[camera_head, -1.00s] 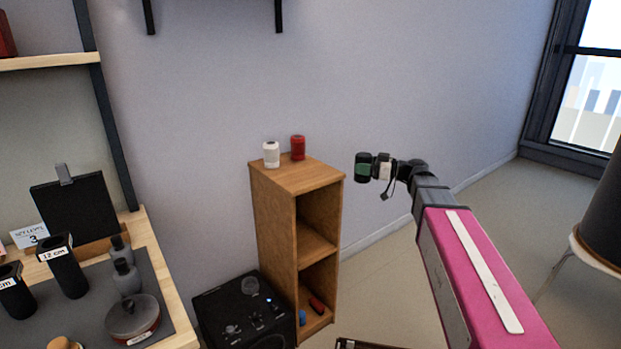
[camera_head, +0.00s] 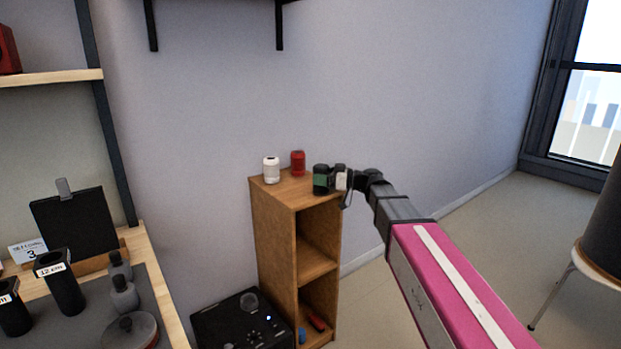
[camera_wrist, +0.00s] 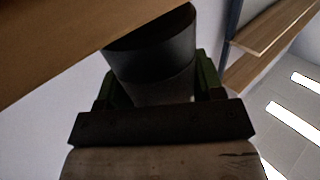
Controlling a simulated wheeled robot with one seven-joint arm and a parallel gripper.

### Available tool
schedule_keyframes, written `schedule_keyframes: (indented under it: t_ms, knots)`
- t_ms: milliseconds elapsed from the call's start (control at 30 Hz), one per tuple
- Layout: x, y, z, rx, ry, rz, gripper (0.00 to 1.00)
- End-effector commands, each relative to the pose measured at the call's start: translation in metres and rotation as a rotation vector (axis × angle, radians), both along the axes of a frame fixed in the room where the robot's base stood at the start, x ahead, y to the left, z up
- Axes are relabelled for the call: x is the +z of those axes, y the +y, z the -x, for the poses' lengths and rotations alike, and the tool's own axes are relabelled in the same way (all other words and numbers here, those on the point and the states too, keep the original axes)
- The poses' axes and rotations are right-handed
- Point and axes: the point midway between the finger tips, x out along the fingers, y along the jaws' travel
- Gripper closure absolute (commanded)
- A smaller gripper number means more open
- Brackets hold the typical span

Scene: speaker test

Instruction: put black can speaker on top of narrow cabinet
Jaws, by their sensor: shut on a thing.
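The narrow cabinet (camera_head: 273,222) is a tall wooden unit with open shelves, standing against the wall. My gripper (camera_head: 330,180) is at the right front part of its top. It is shut on the black can speaker (camera_head: 320,172), a dark cylinder with a green patch, which looks upright. In the wrist view the dark cylinder (camera_wrist: 150,55) sits between the green-edged fingers. A wooden surface (camera_wrist: 70,45) crosses the upper left there, close to the cylinder. I cannot tell whether the speaker touches the cabinet top.
A white can (camera_head: 271,170) and a red can (camera_head: 298,163) stand on the cabinet top, left of my gripper. A black box (camera_head: 225,325) is on the floor at the cabinet's left. A display table (camera_head: 165,290) with several items is further left. Open floor lies to the right.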

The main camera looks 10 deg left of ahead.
Motion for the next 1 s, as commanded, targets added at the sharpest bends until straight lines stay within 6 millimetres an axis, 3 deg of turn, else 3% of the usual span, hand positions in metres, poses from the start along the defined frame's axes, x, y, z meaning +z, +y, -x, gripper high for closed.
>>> schedule_keyframes:
  t_ms: [333, 767, 800, 833, 1000]
  knots:
    - [0.000, 0.042, -0.002, 0.003, 0.000, -0.001, 0.71]
    - [-0.008, 0.039, -0.002, 0.001, 0.000, -0.001, 0.71]
    - [-0.008, 0.039, -0.002, 0.001, 0.000, 0.000, 0.26]
    - [-0.008, 0.039, -0.002, 0.001, 0.000, 0.000, 0.16]
    - [-0.008, 0.039, -0.002, 0.001, 0.000, 0.000, 0.13]
